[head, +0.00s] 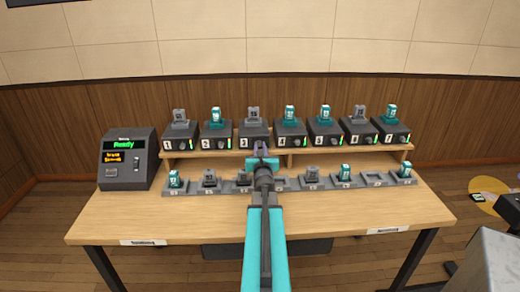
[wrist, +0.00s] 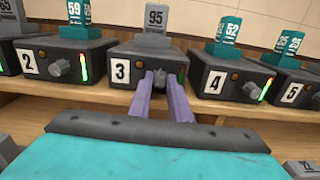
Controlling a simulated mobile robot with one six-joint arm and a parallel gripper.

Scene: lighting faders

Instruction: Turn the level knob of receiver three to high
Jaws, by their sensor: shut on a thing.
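Receiver three (wrist: 148,52) is a dark box with a white "3" label and a grey pack marked 95 on top. It stands third from the left on the shelf in the head view (head: 247,135). Its level knob (wrist: 158,78) is a small grey knob low on the front face. My gripper (wrist: 161,80) has its two purple fingers on either side of this knob, shut on it. My gripper (head: 261,149) also shows in front of receiver three in the head view.
Receivers two (wrist: 62,58) and four (wrist: 225,75) stand close on either side, each with its own knob and lit green bar. A row of grey slots (head: 325,184) with several packs lies below on the table (head: 190,222). A terminal (head: 126,160) reading "Ready" stands left.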

